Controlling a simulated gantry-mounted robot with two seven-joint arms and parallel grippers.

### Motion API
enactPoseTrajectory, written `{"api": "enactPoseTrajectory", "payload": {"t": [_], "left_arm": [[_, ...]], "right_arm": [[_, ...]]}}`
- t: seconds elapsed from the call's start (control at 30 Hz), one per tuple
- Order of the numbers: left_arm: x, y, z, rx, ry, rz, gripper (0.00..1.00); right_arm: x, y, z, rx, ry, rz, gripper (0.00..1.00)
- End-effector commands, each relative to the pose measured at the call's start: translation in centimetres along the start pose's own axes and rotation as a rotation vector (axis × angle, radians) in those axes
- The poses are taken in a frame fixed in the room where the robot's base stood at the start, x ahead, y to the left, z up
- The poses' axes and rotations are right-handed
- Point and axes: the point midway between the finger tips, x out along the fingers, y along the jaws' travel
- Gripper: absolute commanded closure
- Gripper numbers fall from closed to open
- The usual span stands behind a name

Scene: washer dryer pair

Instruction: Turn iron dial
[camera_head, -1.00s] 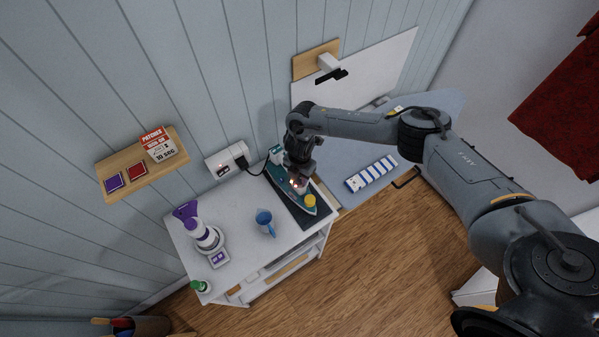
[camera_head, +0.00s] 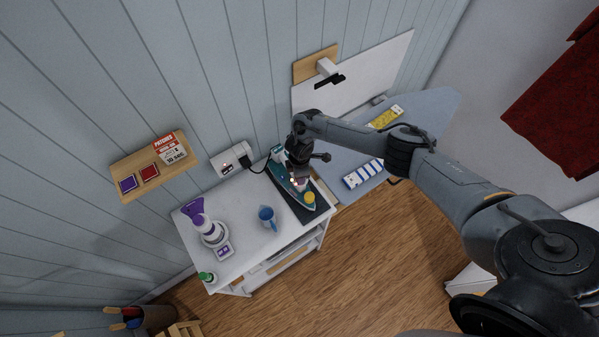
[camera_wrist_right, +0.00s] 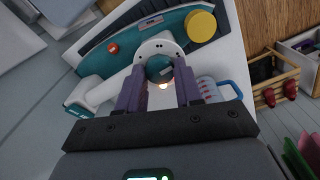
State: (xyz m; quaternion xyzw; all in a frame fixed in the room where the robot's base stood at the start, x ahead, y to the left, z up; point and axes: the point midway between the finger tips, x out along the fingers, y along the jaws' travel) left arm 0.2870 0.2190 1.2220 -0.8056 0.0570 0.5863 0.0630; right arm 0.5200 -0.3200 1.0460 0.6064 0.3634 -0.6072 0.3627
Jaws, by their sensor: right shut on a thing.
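The iron (camera_head: 291,187), teal and white with a yellow cap (camera_head: 309,197), lies on a dark mat (camera_head: 318,208) at the right end of the white cabinet. In the right wrist view the iron (camera_wrist_right: 99,91) shows a round teal dial (camera_wrist_right: 159,68) with a light mark, an orange-red button (camera_wrist_right: 113,48) and a lit spot (camera_wrist_right: 163,86) below the dial. My right gripper (camera_head: 297,177) is over the iron; in the wrist view its purple fingers (camera_wrist_right: 160,82) are shut on the dial from both sides. My left gripper is not in view.
A wall outlet (camera_head: 232,160) holds a black plug. A blue ironing board (camera_head: 430,105) lies to the right.

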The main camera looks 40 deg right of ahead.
Motion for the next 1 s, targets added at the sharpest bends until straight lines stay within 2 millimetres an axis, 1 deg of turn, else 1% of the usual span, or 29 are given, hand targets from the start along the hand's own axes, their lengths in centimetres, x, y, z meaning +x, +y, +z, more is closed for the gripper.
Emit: {"api": "enactPoseTrajectory", "payload": {"t": [0.2, 0.6, 0.63, 0.7, 0.8, 1.0], "left_arm": [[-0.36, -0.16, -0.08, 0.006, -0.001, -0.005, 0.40], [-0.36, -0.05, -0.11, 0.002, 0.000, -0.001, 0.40], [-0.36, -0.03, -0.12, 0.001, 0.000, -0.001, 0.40], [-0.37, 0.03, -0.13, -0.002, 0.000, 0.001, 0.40], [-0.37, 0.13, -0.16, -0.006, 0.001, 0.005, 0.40], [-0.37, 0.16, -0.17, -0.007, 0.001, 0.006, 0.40]], "right_arm": [[-0.14, 0.09, -0.11, 0.041, 0.002, 0.002, 0.95], [-0.10, 0.13, -0.07, 0.047, 0.002, 0.003, 0.95], [-0.10, 0.13, -0.07, 0.047, 0.002, 0.003, 0.63], [-0.09, 0.13, -0.06, 0.047, 0.001, 0.003, 0.53], [-0.07, 0.11, -0.05, 0.046, 0.001, 0.002, 0.39], [-0.03, 0.06, -0.04, 0.045, 0.001, 0.002, 0.39]]}}
